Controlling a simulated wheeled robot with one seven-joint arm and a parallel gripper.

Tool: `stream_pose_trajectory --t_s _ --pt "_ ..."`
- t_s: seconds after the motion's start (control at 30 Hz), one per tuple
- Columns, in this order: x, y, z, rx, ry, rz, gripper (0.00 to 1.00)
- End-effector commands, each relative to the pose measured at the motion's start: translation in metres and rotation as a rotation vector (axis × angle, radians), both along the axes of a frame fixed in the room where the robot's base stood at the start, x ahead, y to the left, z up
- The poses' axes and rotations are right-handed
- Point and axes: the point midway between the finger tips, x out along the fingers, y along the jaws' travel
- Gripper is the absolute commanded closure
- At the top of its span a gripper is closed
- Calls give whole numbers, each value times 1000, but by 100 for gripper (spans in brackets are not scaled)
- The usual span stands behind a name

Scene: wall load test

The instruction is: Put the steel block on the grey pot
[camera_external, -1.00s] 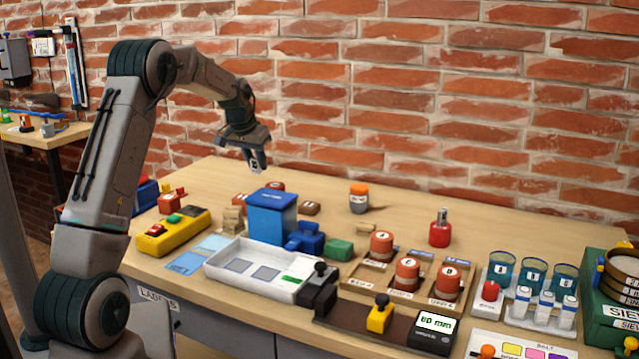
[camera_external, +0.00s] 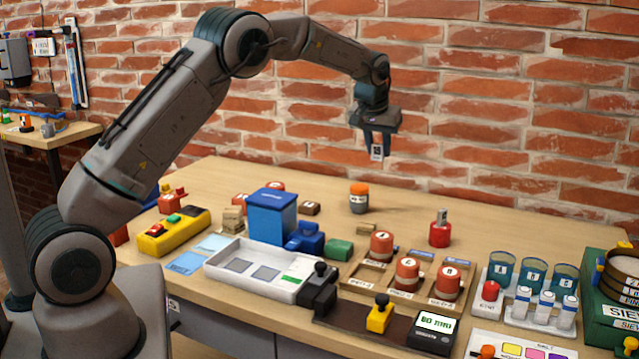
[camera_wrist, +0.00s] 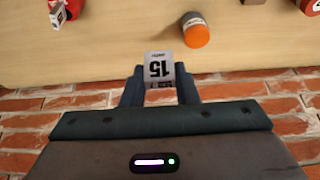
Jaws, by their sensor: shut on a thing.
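The steel block (camera_external: 377,153) has a pale label that reads 15 in the wrist view (camera_wrist: 159,68). My gripper (camera_external: 376,142) is shut on it and holds it in the air in front of the brick wall. The grey pot (camera_external: 358,206) has an orange top and stands upright on the back of the table, lower in the picture and a little left of the block. In the wrist view the grey pot (camera_wrist: 189,17) is beyond the block, up and to its right. The block and the pot look apart.
Red pots (camera_external: 407,275) sit in wooden trays. A red thing with a metal top (camera_external: 440,234) stands to the right. A blue box (camera_external: 271,218), white tray (camera_external: 235,265) and green block (camera_external: 339,250) are to the left. The brick wall (camera_external: 500,120) rises behind the table.

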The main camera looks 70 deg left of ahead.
Motion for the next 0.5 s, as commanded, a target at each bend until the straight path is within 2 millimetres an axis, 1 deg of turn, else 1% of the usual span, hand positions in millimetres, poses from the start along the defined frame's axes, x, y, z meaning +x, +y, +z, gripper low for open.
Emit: stream_pose_trajectory --t_s 0.03,0.07,0.17,0.27,0.5 --pt "4 -5 2 1 0 0 99" --pt "5 -6 2 2 1 1 99" --pt "7 1 -2 2 -1 5 99" --pt "5 21 -14 2 2 7 99" --pt "5 75 -46 1 1 6 99"
